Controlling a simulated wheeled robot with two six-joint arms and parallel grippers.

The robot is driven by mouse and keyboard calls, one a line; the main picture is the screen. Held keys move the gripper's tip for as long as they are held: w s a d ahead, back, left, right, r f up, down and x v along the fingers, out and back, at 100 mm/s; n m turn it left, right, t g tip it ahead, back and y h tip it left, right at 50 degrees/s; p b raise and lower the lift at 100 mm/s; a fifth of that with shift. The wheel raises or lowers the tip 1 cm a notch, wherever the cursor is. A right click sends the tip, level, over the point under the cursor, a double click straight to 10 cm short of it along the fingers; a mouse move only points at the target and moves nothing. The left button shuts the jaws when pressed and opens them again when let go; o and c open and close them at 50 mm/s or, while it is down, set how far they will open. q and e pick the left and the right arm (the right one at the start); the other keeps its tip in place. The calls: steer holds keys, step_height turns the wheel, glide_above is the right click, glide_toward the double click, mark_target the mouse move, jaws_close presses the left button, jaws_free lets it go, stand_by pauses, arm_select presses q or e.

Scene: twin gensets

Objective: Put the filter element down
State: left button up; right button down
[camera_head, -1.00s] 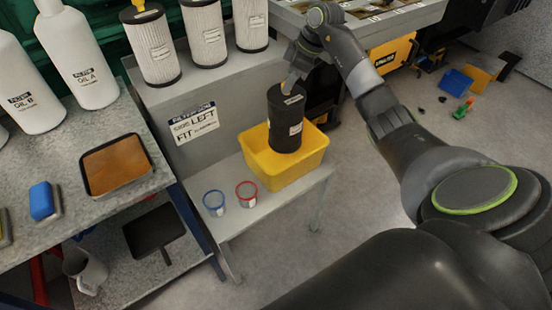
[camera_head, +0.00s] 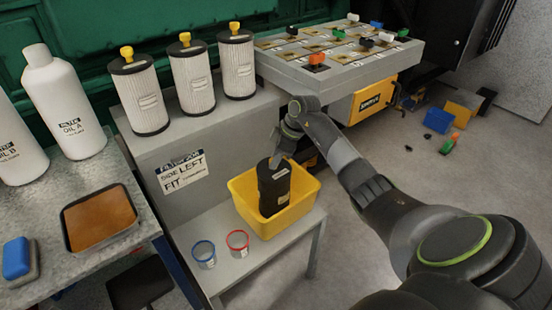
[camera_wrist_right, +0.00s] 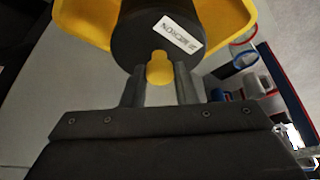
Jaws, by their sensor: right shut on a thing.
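The dark filter element (camera_head: 272,187) is a black cylinder with a pale label, slightly tilted, inside the yellow bin (camera_head: 299,207). Its lower end is hidden by the bin's front wall. My right gripper (camera_head: 281,156) is at its top. In the right wrist view the gripper (camera_wrist_right: 160,80) is shut on a yellow knob (camera_wrist_right: 159,68) on the end of the black filter element (camera_wrist_right: 150,35). The yellow bin (camera_wrist_right: 90,25) lies beyond it there. Whether the element touches the bin floor I cannot tell. My left gripper is not in view.
White filters with yellow knobs (camera_head: 193,80) stand on the grey shelf behind. A blue-rimmed cup (camera_head: 204,254) and a red-rimmed cup (camera_head: 237,243) stand in front of the bin. White oil bottles (camera_head: 65,105) and a brown-filled tray (camera_head: 100,218) are at left.

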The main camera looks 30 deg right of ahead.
steer(key=c, duration=1.1)
jaws_free()
steer(key=shift+c, duration=0.2)
steer(key=shift+d+r, duration=0.1)
steer(key=shift+r, duration=0.15)
steer(key=v, duration=1.1)
steer(key=shift+r+p, duration=0.3)
steer(key=shift+p, duration=0.05)
